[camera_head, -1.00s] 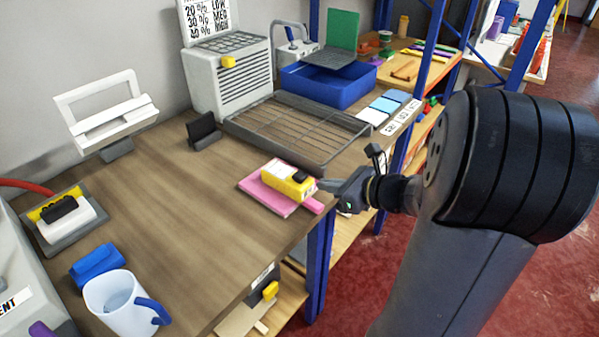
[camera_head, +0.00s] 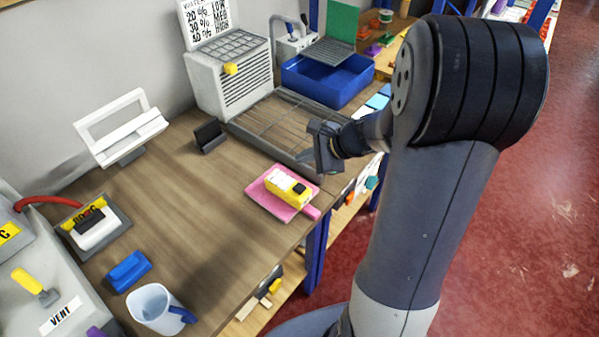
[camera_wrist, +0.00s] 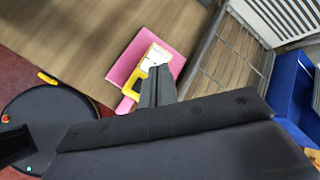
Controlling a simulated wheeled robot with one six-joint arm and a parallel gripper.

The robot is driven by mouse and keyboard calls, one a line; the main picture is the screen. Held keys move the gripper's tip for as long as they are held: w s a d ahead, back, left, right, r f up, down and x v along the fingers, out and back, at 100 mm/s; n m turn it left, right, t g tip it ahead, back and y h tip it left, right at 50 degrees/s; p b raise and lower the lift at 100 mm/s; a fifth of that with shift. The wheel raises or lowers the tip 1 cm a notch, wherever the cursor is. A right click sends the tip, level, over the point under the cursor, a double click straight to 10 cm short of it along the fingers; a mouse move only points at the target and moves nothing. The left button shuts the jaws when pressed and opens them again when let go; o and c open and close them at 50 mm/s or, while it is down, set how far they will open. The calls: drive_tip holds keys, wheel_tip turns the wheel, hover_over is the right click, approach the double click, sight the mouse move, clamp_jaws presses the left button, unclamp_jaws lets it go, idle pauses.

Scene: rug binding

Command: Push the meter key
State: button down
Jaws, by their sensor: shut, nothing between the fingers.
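The yellow meter (camera_head: 290,190) with a white face and a dark key on top lies on a pink pad (camera_head: 262,198) near the table's right front edge. My gripper (camera_head: 318,165) is above and just behind the meter, apart from it, with its fingers shut and empty. In the wrist view the shut fingers (camera_wrist: 158,88) overlap the right side of the yellow meter (camera_wrist: 146,64), and the pink pad (camera_wrist: 125,66) shows around it.
A wire drying rack (camera_head: 270,125) stands behind the meter, with a blue bin (camera_head: 300,85) beyond. A small black holder (camera_head: 209,138), white stand (camera_head: 120,130), blue block (camera_head: 127,271) and white mug (camera_head: 153,305) are to the left. The wooden tabletop (camera_head: 200,200) is clear in the middle.

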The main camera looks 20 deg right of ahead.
sight(304, 188)
drive_tip(key=shift+w+r+n, duration=0.1)
drive_tip(key=shift+r+n, duration=0.2)
drive_tip(key=shift+f, duration=0.15)
wheel_tip(304, 188, down, 9)
drive_tip(key=b, duration=0.7)
drive_tip(key=shift+r, duration=0.2)
idle(1.7)
drive_tip(key=shift+f+b, duration=0.4)
drive_tip(key=shift+b, duration=0.2)
drive_tip(key=shift+f+b, duration=0.5)
idle(0.5)
drive_tip(key=shift+r, duration=0.1)
drive_tip(key=shift+r+p, duration=0.7)
drive_tip(key=shift+r, duration=0.1)
